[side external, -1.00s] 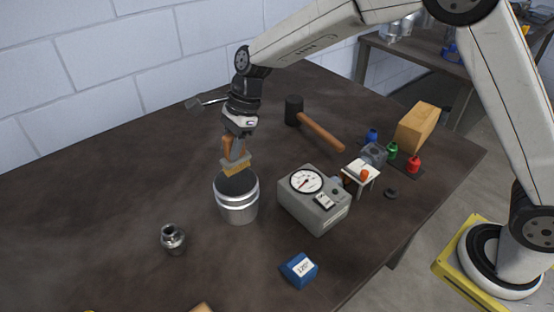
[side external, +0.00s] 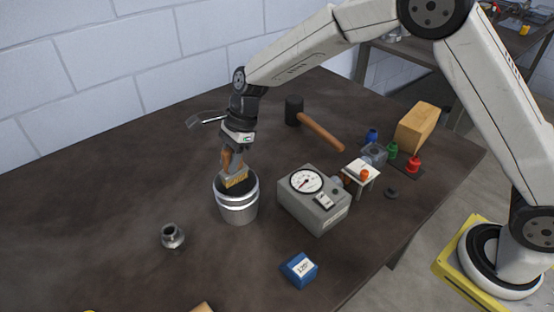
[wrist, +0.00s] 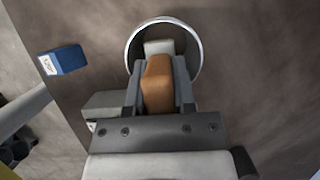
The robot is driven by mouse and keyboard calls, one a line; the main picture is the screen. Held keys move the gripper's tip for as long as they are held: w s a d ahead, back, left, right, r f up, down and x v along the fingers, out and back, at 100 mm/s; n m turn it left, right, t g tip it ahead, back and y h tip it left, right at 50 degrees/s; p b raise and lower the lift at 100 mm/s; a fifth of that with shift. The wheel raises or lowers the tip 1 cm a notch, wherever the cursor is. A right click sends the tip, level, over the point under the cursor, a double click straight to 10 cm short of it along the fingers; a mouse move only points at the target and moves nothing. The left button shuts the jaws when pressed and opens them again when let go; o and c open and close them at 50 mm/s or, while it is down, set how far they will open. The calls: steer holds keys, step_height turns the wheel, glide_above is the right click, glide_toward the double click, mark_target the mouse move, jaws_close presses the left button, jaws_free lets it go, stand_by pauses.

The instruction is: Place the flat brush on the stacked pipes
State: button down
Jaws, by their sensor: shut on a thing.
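The stacked pipes (side external: 238,208) stand upright on the dark table as a short silver cylinder with ring bands and an open top. Their round rim (wrist: 199,52) shows in the wrist view. My gripper (side external: 233,163) is shut on the flat brush (side external: 235,181), which has an orange-brown wooden handle and tan bristles. The brush hangs bristles down at the pipe opening; I cannot tell whether it touches the rim. In the wrist view, the handle (wrist: 158,88) lies between my two fingers, with the pale brush head over the opening.
A grey gauge box (side external: 313,203) stands close to the right of the pipes. A blue box (side external: 299,270) is in front and a small metal fitting (side external: 172,236) at the front left. A mallet (side external: 318,129) lies behind. The left of the table is clear.

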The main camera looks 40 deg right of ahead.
steer(key=shift+f, duration=0.1)
steer(key=shift+c, duration=2.2)
jaws_free()
steer(key=v, duration=1.2)
steer(key=s+d+f+n+t+h, duration=0.1)
steer(key=s+d+f+n+h, duration=0.1)
steer(key=s+d+f+n, duration=0.3)
steer(key=s+d+f+n+t+h, duration=0.1)
steer(key=s+d+f+n, duration=0.4)
steer(key=s+d+n, duration=0.6)
steer(key=s+n+h, duration=0.1)
steer(key=s+n, duration=0.1)
steer(key=s, duration=0.3)
steer(key=shift+s+t, duration=0.2)
steer(key=shift+t, duration=0.1)
steer(key=shift+d, duration=0.1)
